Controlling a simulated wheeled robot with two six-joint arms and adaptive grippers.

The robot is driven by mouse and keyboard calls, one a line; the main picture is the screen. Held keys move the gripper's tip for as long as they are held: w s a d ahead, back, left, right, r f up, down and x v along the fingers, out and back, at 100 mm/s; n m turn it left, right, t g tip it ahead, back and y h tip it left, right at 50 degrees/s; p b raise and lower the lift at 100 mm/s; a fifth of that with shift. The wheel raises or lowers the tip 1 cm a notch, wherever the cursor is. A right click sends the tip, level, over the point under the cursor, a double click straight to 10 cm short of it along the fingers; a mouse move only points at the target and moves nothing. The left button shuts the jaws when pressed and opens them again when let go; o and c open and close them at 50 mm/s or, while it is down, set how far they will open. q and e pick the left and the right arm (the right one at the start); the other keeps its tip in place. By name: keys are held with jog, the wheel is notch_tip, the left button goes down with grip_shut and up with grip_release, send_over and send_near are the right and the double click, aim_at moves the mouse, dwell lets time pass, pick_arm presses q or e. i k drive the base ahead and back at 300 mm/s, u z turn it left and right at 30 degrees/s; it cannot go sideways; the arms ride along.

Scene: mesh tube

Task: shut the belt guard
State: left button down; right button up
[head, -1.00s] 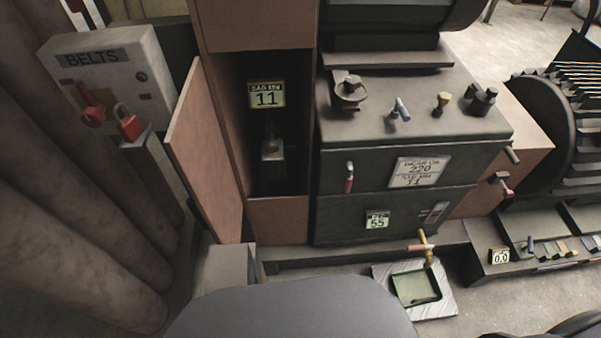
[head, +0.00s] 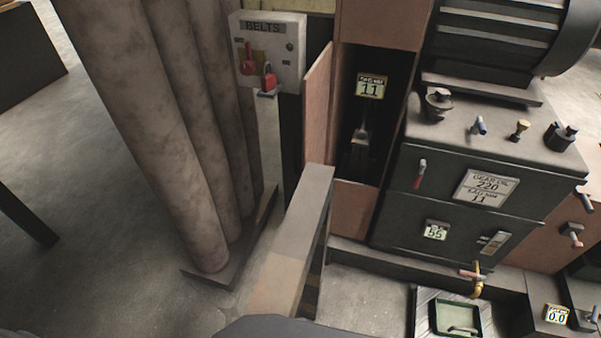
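The belt guard door (head: 317,115) is a reddish-brown panel at the left edge of a tall brown housing (head: 381,22). It stands open, swung out to the left and seen nearly edge-on. Behind it the dark opening (head: 378,130) shows a yellow-edged tag (head: 371,87) reading 11 and a grey metal part (head: 362,133). The lower end of the door is partly hidden by a grey beam. Neither of my grippers is in view.
Left of the door is a grey BELTS box (head: 285,50) with a red handle (head: 249,58) and red padlock (head: 269,78). Thick pipes (head: 165,130) stand further left. A pale beam (head: 295,240) juts forward below the door. A dark gearbox (head: 460,205) is at the right. Floor at far left is open.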

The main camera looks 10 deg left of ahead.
aim_at(317, 84)
jog(key=k, duration=0.85)
jog(key=u, duration=1)
jog(key=i, duration=1.95)
jog(key=z, duration=0.55)
jog(key=k, duration=1.1)
jog(key=z, duration=1.8)
